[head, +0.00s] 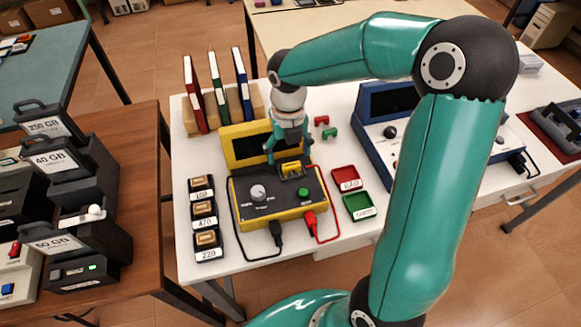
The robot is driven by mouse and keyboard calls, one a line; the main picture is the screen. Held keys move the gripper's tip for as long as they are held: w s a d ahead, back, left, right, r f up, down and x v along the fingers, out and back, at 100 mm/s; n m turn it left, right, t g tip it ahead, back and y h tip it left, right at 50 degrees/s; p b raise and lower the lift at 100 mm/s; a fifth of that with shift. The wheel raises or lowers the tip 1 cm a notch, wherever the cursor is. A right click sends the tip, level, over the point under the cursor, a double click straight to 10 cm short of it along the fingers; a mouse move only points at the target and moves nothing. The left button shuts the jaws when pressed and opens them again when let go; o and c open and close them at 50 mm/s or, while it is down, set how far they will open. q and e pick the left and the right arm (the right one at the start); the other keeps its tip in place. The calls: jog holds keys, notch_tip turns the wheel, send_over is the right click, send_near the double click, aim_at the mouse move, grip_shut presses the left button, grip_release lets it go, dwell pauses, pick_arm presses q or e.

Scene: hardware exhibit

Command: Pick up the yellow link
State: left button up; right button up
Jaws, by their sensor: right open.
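The yellow link (293,169) sits on the top rear part of the yellow and black device (265,208), which stands on the white table. My right gripper (289,155) points down just above and behind the link in the picture, with its fingers apart. I cannot tell whether a finger touches the link. Nothing shows held between the fingers. The gripper partly covers the yellow-framed screen (243,148) of the device. My left gripper is out of view.
Red (345,179) and green (359,206) trays lie right of the device. Labelled component blocks (204,212) stand left. Red and black cables run in front. Upright binders (243,88) stand behind, a blue instrument (388,105) to the right. Small red (321,120) and green (329,133) parts lie near the gripper.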

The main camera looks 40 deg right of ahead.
aim_at(291, 165)
jog(key=f, duration=0.3)
jog(key=shift+s+d+f, duration=0.25)
jog(key=shift+s+f, duration=0.1)
jog(key=shift+w+f, duration=0.15)
jog(key=shift+f, duration=0.35)
jog(key=c, duration=1.1)
